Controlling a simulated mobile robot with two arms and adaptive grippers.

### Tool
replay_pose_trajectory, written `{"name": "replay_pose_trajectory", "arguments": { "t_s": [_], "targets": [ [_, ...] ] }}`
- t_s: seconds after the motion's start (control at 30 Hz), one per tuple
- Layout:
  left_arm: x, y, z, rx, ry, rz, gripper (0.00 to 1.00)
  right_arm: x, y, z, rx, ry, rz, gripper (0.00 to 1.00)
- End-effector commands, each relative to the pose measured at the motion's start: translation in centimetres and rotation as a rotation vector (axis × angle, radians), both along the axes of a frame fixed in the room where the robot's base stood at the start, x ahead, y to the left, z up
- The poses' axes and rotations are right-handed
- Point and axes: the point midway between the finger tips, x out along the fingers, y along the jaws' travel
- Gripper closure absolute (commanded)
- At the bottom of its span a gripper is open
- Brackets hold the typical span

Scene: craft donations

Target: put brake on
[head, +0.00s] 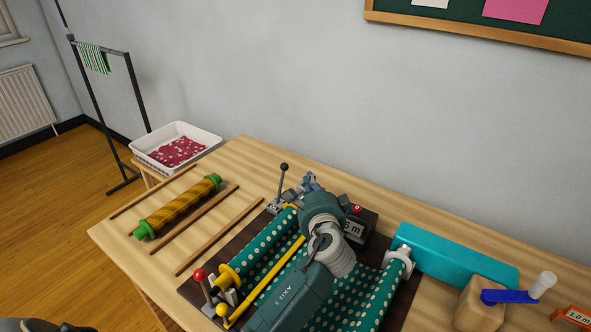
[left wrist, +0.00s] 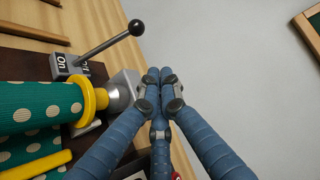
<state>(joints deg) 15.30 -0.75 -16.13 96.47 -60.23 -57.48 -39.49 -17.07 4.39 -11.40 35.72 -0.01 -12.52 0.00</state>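A lever with a black ball knob (head: 284,168) stands on a grey block at the far end of the fabric-winding machine. In the left wrist view the lever (left wrist: 108,42) slants up to the right from its block (left wrist: 70,66), which bears the word "On"; other lettering is partly covered by the lever. My left gripper (head: 309,181) is beside the lever, to its right, apart from it. Its blue fingers (left wrist: 160,76) are drawn together with nothing seen between them. My right gripper is not in view.
Green dotted fabric (head: 262,252) runs over the machine's rollers. A red-knobbed lever (head: 199,275) stands at its near left corner. A meter display (head: 353,229) is right of my gripper. A teal block (head: 455,258) and crank handle (head: 543,285) lie right. A yellow roll (head: 180,207) lies left.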

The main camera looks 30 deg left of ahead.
Motion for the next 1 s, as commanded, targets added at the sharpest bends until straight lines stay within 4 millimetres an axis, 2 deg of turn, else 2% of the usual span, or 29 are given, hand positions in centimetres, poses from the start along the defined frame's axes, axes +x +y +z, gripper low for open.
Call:
{"name": "replay_pose_trajectory", "arguments": {
  "t_s": [0.13, 0.27, 0.5, 0.7, 0.73, 0.8, 1.0],
  "targets": [
    [0.4, 0.3, 0.0, 0.001, 0.001, 0.0, 1.0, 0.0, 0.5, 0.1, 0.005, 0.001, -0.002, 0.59],
    [1.7, 1.2, -0.1, 0.005, 0.0, 0.001, 1.0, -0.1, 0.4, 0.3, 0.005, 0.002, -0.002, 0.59],
    [5.7, 3.7, -0.9, 0.004, 0.001, 0.001, 1.0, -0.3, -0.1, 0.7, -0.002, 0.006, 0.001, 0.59],
    [8.3, 5.5, -1.4, 0.002, 0.001, 0.002, 1.0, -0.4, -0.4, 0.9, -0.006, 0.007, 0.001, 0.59],
    [8.5, 5.7, -1.3, 0.002, 0.001, 0.002, 1.0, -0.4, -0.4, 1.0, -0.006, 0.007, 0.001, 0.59],
    [7.1, 5.9, -0.9, 0.001, 0.001, 0.001, 1.0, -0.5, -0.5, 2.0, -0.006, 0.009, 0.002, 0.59],
    [5.2, 6.5, -0.7, 0.001, 0.001, 0.001, 1.0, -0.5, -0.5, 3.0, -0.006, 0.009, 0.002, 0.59]
  ]
}}
